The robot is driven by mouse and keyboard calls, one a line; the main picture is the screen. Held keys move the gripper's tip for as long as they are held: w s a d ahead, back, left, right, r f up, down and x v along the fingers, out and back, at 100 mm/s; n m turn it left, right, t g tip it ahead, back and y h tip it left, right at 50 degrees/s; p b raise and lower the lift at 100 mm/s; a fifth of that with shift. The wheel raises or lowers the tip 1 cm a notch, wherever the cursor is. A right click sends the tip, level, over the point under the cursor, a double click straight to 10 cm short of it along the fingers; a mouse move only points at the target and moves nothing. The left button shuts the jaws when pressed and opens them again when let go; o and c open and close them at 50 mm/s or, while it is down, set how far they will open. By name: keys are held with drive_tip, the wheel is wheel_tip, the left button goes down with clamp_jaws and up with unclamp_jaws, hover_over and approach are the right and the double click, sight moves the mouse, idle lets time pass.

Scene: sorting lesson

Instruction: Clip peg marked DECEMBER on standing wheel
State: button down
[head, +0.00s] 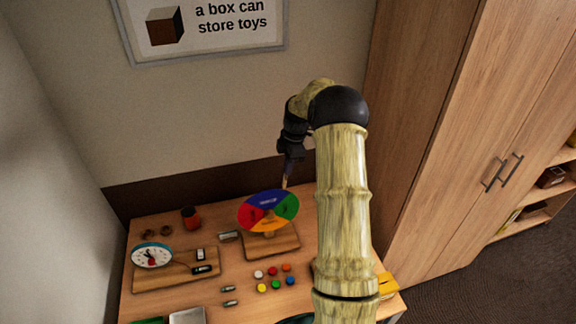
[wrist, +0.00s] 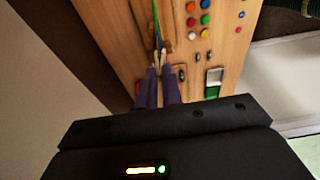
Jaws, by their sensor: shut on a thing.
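The standing wheel (head: 268,204) has blue, red, green and orange sectors and stands on a wooden base (head: 285,241). In the wrist view the wheel (wrist: 157,22) appears nearly edge-on, beyond my fingertips. My gripper (head: 287,178) is above and just behind the wheel's upper right rim in the head view. It is shut on a small pale peg (wrist: 158,60), whose tip points toward the wheel. The peg's marking cannot be read, and I cannot tell whether it touches the rim.
A clock on a wooden board (head: 148,282) stands at the left. Several coloured discs (head: 273,272) and small grey pegs (head: 229,289) lie in front of the wheel. A red-brown cup (head: 190,217) stands at the back. A tall wooden cabinet (head: 440,130) rises at the right.

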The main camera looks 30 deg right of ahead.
drive_tip(key=shift+a+f+b, duration=0.15)
drive_tip(key=shift+f+b, duration=0.3)
drive_tip(key=shift+f, duration=0.35)
drive_tip(key=shift+a+f+b, duration=0.1)
drive_tip(key=shift+f+b, duration=0.35)
drive_tip(key=shift+f, duration=0.35)
idle(0.7)
drive_tip(key=c, duration=1.5)
unclamp_jaws()
drive_tip(key=d+r+b, duration=0.1)
drive_tip(key=r, duration=0.4)
drive_tip(key=r+b, duration=0.1)
drive_tip(key=r, duration=0.5)
drive_tip(key=d+r+b, duration=0.1)
drive_tip(key=r, duration=0.5)
drive_tip(key=shift+s+d+r, duration=0.1)
drive_tip(key=shift+s+d, duration=0.15)
drive_tip(key=shift+d, duration=0.05)
